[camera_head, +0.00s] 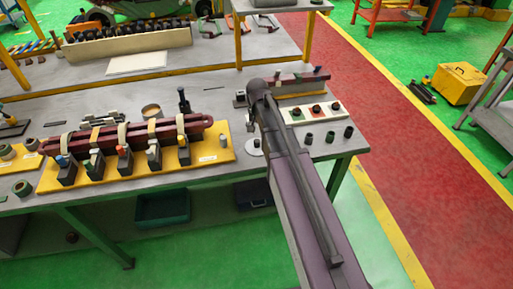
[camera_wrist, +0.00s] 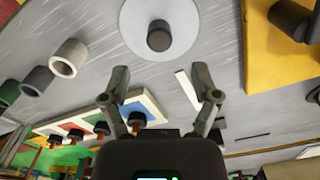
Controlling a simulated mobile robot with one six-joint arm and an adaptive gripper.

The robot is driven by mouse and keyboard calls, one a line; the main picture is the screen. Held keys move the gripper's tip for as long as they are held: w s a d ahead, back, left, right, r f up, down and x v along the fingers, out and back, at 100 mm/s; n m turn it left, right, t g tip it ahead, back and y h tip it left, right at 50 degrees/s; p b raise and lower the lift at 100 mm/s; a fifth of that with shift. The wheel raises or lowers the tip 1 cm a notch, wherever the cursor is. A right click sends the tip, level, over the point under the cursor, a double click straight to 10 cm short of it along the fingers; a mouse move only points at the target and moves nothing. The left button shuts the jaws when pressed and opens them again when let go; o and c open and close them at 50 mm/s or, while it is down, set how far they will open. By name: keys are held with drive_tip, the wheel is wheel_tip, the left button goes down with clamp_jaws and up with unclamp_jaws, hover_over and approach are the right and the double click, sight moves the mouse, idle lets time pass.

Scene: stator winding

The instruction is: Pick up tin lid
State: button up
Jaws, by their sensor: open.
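The tin lid looks to be a round pale grey disc (camera_wrist: 185,20) with a dark knob at its middle, lying flat on the grey bench. It also shows in the head view (camera_head: 251,151), just left of my arm, partly covered by the arm. In the wrist view my gripper (camera_wrist: 160,88) has its two fingers spread apart with nothing between them. The lid is beyond the fingertips, near the top of that picture, and not touched by them. In the head view my arm hides most of the gripper.
Left of the lid, a yellow board (camera_head: 224,152) carries a dark red bar with several clamps. Right of it is a white tray (camera_head: 335,116) with coloured pieces, and small dark cylinders (camera_head: 330,137) stand in front of that. The bench edge is close to the lid.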

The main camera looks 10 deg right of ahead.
sight(257, 141)
drive_tip(key=shift+f, duration=0.1)
drive_tip(key=f+b, duration=0.1)
drive_tip(key=b, duration=0.1)
drive_tip(key=f+b, duration=0.1)
drive_tip(key=f, duration=0.1)
drive_tip(key=shift+s+a+f+b, duration=0.15)
drive_tip(key=shift+s+f+b, duration=0.05)
drive_tip(key=shift+s+b, duration=0.15)
drive_tip(key=shift+f+b, duration=0.8)
clamp_jaws()
